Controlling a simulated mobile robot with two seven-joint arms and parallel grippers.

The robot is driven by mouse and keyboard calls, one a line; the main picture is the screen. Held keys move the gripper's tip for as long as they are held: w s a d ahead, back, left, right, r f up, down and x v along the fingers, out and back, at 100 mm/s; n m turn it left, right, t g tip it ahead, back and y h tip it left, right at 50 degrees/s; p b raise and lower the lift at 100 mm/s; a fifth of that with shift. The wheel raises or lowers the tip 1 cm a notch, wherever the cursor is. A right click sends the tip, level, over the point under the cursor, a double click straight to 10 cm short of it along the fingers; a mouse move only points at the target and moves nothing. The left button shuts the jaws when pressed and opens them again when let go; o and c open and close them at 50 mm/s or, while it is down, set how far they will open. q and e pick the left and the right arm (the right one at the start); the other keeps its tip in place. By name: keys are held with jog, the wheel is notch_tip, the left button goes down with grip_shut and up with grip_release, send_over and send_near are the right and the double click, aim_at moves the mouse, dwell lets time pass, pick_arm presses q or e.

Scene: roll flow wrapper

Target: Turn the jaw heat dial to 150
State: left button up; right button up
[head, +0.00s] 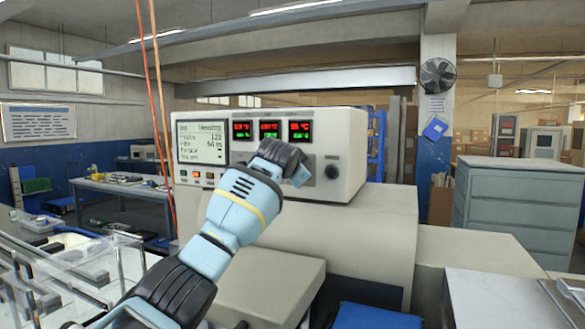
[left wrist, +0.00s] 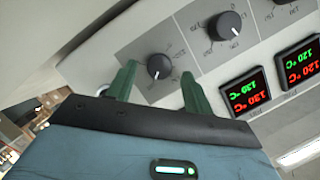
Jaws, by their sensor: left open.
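The control box (head: 351,137) has a screen and several red and green temperature displays (head: 300,131). In the head view one dark dial (head: 332,171) shows at its right; my left gripper (head: 296,170) hides the panel beside it. In the left wrist view, seen upside down, a black dial (left wrist: 158,66) with a scale lies between the open green fingers of my left gripper (left wrist: 158,88), with gaps visible. A second dial (left wrist: 229,24) sits beside it, near a display (left wrist: 248,92) reading 130 °C in red and green. Dial labels are too small to read. My right gripper is out of view.
The box stands on a beige machine body (head: 380,215). A lower beige block (head: 265,285) lies in front, beside my left arm. A grey drawer cabinet (head: 515,205) stands at the right, and orange cables (head: 158,90) hang at the left.

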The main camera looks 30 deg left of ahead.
pick_arm(q)
jog(key=v, duration=0.6)
jog(key=shift+s, duration=0.3)
jog(key=shift+d, duration=0.1)
dwell(0.3)
